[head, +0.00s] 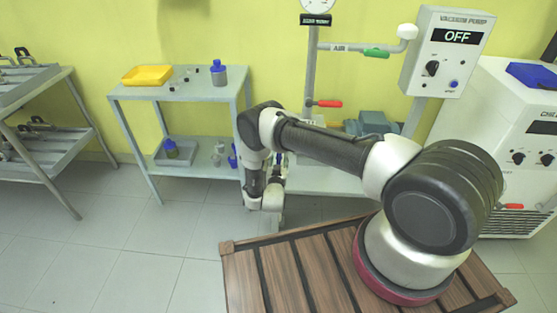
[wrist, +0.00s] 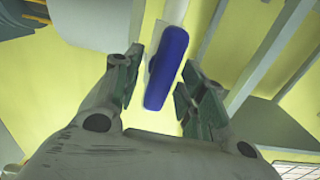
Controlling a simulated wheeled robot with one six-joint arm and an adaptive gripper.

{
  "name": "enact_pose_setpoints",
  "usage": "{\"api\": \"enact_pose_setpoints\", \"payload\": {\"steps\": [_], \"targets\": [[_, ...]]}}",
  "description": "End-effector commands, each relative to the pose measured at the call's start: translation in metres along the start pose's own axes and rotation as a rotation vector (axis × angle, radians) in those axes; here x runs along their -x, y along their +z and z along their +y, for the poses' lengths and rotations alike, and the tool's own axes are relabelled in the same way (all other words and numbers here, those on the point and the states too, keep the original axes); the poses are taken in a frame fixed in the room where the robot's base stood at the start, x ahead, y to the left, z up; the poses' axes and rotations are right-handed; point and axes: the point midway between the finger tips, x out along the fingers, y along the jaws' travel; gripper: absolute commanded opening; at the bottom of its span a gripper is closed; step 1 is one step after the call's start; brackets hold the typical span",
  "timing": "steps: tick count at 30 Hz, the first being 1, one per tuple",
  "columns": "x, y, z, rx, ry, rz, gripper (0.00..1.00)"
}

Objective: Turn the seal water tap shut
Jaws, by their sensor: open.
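A blue tap handle (wrist: 168,68) shows in the wrist view, on a pale grey stem that comes down from the top edge. I take it for the seal water tap, but no label on it can be read. My gripper (wrist: 159,76) is open, with one finger on each side of the blue handle. A gap shows at the left finger; the right finger is very near the handle's lower part, and I cannot tell if it touches. In the head view my arm hides the tap and most of the gripper.
A pipe with a green-handled air tap (head: 376,53) and a red-handled tap (head: 327,104) stands behind my arm. The vacuum pump box (head: 447,52) reads OFF. A grey side table (head: 165,92) holds a yellow tray (head: 147,75) and a blue-capped bottle (head: 218,76).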

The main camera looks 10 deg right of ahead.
Motion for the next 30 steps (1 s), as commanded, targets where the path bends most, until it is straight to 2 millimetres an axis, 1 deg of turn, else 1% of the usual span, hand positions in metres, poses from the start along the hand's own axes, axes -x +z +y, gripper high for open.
{"api": "enact_pose_setpoints", "payload": {"steps": [6,7,13,23,30], "targets": [[-0.0008,0.0002,-0.0001,0.001,0.0,-0.001,0.41],[-0.0008,0.0002,-0.0002,0.001,0.0,-0.001,0.39],[-0.0006,0.0002,-0.0001,0.001,0.0,-0.001,0.03],[-0.0004,0.0003,0.0003,-0.025,0.0,-0.001,0.02],[-0.0003,0.0005,0.0017,-0.144,0.0,-0.001,0.02]]}}
